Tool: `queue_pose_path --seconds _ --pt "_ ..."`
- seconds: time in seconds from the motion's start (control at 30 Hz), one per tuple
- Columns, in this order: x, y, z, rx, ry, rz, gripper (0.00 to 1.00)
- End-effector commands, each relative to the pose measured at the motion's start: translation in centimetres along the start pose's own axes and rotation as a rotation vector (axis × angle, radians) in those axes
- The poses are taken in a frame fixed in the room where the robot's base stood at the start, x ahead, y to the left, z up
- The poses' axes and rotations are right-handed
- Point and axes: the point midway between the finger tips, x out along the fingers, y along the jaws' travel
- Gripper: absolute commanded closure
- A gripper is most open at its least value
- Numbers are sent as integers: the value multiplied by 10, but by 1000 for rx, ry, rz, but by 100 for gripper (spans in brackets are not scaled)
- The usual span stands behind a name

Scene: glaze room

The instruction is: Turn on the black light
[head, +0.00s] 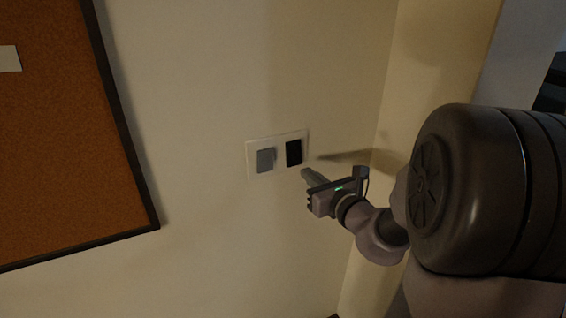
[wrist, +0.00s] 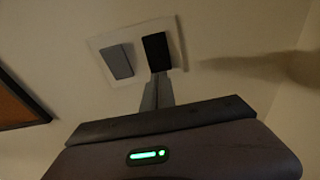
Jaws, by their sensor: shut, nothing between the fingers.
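A white switch plate (head: 278,143) on the wall carries two rockers, a grey one (head: 265,160) on the left and a black one (head: 293,153) on the right. In the wrist view the black rocker (wrist: 156,52) and the grey rocker (wrist: 119,61) show near the top. My gripper (head: 306,173) is shut and empty, its fingertips just below and right of the black rocker. In the wrist view my gripper's fingers (wrist: 158,82) point at the lower part of the black rocker. I cannot tell whether they touch it.
A cork board (head: 60,140) with a dark frame hangs on the wall to the left. A wall corner stands to the right of the plate. The wall around the plate is otherwise bare.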

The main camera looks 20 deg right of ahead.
Motion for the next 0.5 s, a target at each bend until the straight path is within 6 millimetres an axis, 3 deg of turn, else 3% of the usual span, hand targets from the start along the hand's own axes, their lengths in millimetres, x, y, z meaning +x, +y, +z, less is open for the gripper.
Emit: queue_pose_path --seconds 0.2,0.5 --pt "38 1 -2 -1 0 2 100" --pt "51 0 0 0 0 1 100"
